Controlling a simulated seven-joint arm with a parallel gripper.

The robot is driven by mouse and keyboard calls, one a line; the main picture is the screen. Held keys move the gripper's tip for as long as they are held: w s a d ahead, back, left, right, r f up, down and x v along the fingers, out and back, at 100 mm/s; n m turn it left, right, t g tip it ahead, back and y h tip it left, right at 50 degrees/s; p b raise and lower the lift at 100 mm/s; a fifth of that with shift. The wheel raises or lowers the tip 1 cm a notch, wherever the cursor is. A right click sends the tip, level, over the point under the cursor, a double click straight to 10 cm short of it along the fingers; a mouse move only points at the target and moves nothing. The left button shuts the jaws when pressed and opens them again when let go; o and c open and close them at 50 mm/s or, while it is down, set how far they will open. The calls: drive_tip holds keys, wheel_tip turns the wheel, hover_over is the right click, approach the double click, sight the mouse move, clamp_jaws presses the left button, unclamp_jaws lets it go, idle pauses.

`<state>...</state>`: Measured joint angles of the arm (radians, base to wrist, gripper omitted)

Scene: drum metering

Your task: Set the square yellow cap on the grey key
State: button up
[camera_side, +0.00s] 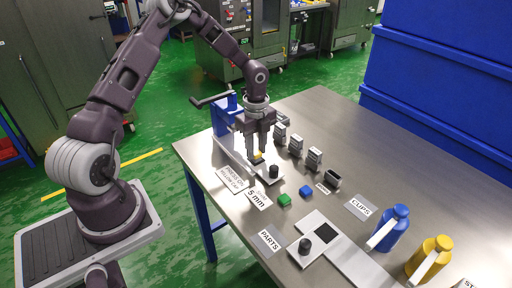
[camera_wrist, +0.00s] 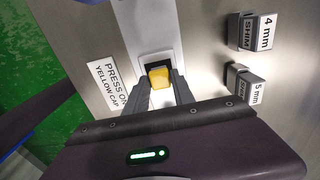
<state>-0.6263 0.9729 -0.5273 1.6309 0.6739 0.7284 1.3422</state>
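The square yellow cap (camera_wrist: 160,78) sits between the two fingertips of my gripper (camera_wrist: 161,83), which look closed against its sides. In the side view the yellow cap (camera_side: 259,155) shows small and low beneath my gripper (camera_side: 258,148). The cap is over a dark square spot (camera_wrist: 152,58) on the pale fixture plate (camera_wrist: 150,25), by the sign "PRESS ON YELLOW CAP" (camera_wrist: 109,85). The grey key cannot be made out; the cap and fingers cover that spot. I cannot tell whether the cap touches anything below it.
Shim holders (camera_side: 295,147) stand to the right. Bottles (camera_side: 390,228) stand front right.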

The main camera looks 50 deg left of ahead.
sight(256, 152)
drive_tip(key=shift+o, duration=1.3)
wheel_tip(256, 152, up, 13)
drive_tip(key=s+d+r+n+t+y, duration=0.1)
drive_tip(key=s+d+r+n+y, duration=0.1)
drive_tip(key=s+d+r+n, duration=0.55)
drive_tip(key=s+d+r+n+t+h, duration=0.1)
drive_tip(key=s+d+r+n+t, duration=0.1)
drive_tip(key=s+n, duration=0.3)
drive_tip(key=s+d+r+n+t+h, duration=0.1)
drive_tip(key=s+d+r+n, duration=0.3)
drive_tip(key=s, duration=1)
drive_tip(key=shift+r+n+t, duration=0.4)
drive_tip(key=shift+n+t, duration=0.35)
drive_tip(key=shift+t, duration=0.05)
